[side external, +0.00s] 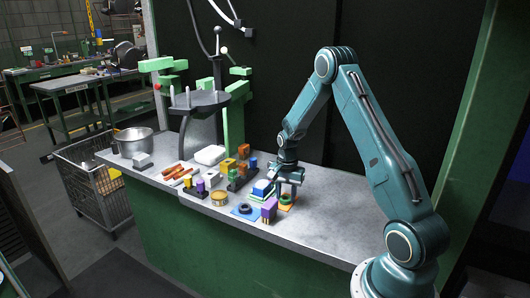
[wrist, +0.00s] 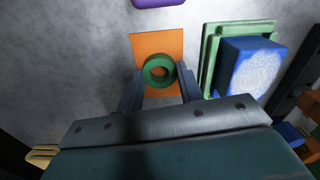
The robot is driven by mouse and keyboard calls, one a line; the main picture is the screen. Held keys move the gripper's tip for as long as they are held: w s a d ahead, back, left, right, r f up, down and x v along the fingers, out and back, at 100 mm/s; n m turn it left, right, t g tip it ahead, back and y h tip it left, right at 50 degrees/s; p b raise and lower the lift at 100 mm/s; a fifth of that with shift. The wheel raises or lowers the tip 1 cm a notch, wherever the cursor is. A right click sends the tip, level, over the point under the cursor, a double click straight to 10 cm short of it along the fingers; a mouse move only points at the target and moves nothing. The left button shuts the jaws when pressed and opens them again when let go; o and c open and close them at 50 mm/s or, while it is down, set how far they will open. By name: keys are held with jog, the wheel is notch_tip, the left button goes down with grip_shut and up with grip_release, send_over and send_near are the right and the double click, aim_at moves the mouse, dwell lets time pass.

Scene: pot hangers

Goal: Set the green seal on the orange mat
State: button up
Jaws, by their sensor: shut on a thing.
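The green seal (wrist: 147,78) is a thick ring, seen in the wrist view between the fingertips of my gripper (wrist: 159,72). My gripper is shut on the seal, with a finger on its left and right sides. The orange mat (wrist: 145,45) is a flat square, behind and around the seal in this view. In the side external view, the seal (side external: 285,199) shows small under my gripper (side external: 287,191), over the orange mat (side external: 289,206). I cannot tell whether the seal touches the mat or is slightly above it.
A blue block (wrist: 248,68) with a pale top sits on a green tray (wrist: 208,62) close to the right finger. A purple block (side external: 269,205) and a blue mat with a black ring (side external: 244,209) stand nearby. The counter's right part (side external: 325,235) is clear.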

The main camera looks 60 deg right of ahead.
jog(key=o, duration=0.9)
notch_tip(320, 180, up, 12)
jog(key=shift+r, duration=0.15)
dwell(0.7)
